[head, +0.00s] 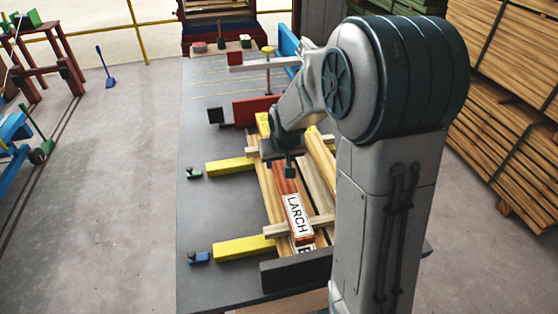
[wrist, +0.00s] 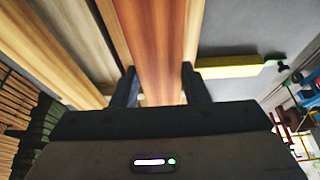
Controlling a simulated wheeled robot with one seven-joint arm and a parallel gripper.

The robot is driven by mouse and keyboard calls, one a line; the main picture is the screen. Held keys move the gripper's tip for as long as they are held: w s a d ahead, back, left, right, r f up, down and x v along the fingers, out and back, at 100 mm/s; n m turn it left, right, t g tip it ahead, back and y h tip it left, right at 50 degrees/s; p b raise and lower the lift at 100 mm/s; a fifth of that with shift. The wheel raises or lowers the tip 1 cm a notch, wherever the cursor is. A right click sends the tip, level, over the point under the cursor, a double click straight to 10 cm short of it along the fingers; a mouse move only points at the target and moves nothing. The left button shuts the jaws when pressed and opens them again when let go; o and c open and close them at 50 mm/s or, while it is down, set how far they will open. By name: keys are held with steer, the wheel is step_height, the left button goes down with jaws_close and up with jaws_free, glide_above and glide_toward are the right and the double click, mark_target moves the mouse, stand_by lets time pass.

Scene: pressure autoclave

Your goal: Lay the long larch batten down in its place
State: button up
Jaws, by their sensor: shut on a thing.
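The long larch batten (head: 285,180) is reddish brown and has a white LARCH label near its front end. It lies lengthwise over the stack on the table, and its label end passes over the front cross strip (head: 272,231). I cannot tell whether it touches what is under it. My gripper (head: 289,168) is shut on it, partly hidden behind my own arm. In the wrist view the batten (wrist: 162,40) runs between the two dark fingers of my gripper (wrist: 160,88). Its far part is hidden by my arm in the head view.
Pale battens (head: 318,182) lie beside it. Yellow arms (head: 232,166) reach in from the left of the dark table (head: 225,215), with a dark stop (head: 297,270) in front and a red block (head: 258,110) behind. Timber stacks (head: 515,130) stand at right.

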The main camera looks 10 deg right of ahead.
steer(key=shift+f, duration=0.15)
steer(key=shift+f, duration=0.1)
steer(key=shift+f+b, duration=0.5)
steer(key=shift+b, duration=0.1)
steer(key=shift+f, duration=0.1)
steer(key=o, duration=1.2)
